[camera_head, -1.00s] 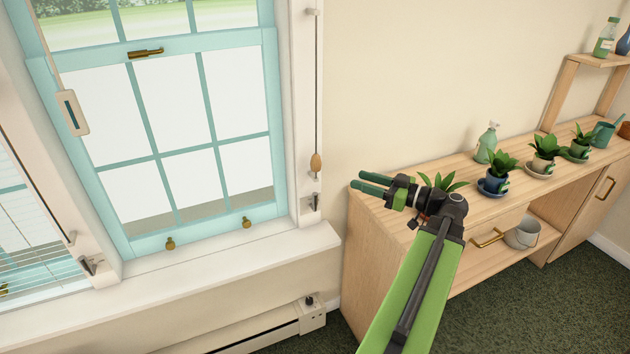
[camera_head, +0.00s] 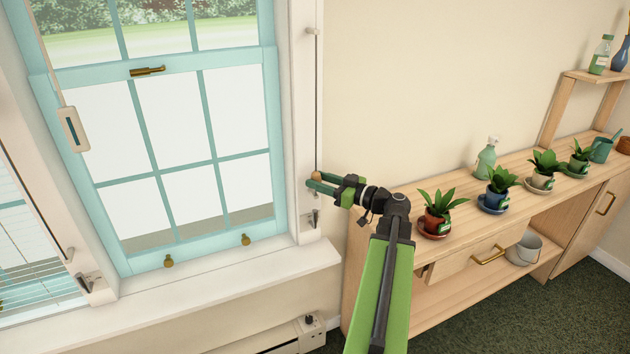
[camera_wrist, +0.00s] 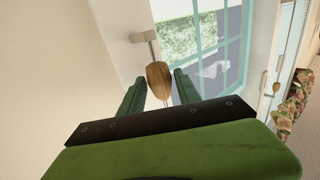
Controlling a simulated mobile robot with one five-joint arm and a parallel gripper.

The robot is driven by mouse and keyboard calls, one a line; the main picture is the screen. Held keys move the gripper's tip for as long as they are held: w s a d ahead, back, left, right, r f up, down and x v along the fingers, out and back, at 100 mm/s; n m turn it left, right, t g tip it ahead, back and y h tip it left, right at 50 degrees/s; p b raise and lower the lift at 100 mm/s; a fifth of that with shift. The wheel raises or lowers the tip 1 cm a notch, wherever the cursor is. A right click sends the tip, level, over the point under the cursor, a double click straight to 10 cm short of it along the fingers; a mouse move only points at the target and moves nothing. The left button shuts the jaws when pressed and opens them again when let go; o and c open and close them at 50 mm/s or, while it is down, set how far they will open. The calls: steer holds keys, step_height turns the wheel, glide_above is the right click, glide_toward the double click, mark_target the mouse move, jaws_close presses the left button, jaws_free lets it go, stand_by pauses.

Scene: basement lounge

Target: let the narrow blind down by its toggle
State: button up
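A wooden toggle (camera_head: 316,176) hangs at the end of a thin cord (camera_head: 318,110) on the white frame right of the teal window. My gripper (camera_head: 313,184) is at the toggle, which its fingers partly hide in the head view. In the wrist view the toggle (camera_wrist: 158,76) sits between the two green fingers of my gripper (camera_wrist: 160,83). The fingers are open, with a gap showing on each side. The blind worked by this cord does not clearly show; a lowered slatted blind (camera_head: 38,285) shows at the far left.
The sill (camera_head: 220,268) juts out beneath the window.

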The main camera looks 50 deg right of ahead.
steer(key=shift+w+a, duration=0.15)
steer(key=shift+w, duration=0.55)
jaws_close()
stand_by(1.0)
